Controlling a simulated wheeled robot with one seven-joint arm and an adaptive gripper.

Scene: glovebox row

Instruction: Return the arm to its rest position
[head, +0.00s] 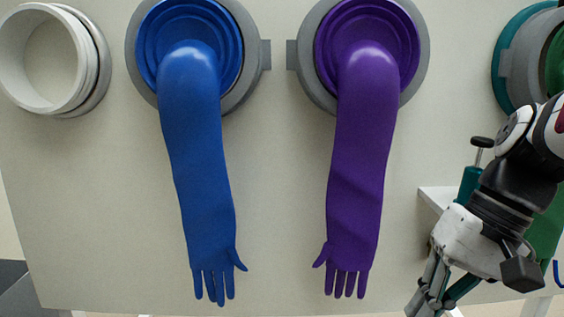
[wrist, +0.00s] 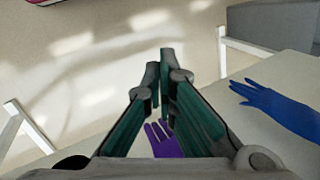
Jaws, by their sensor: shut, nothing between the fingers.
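My gripper (head: 424,304) hangs at the lower right of the head view, pointing down, with its fingertips near the bottom edge. In the wrist view my gripper (wrist: 160,62) shows its two dark green fingers closed together with nothing held. The purple glove (head: 355,170) hangs to the left of my gripper, apart from it. Its fingers (wrist: 162,140) show partly behind my gripper in the wrist view. My arm comes in from the right edge of the head view.
A blue glove (head: 195,160) hangs left of the purple one; its hand (wrist: 275,104) shows in the wrist view. An empty white port ring (head: 88,60) is at the upper left. A green glove (head: 548,232) is partly hidden behind my arm. A white ledge (head: 432,197) lies behind my gripper.

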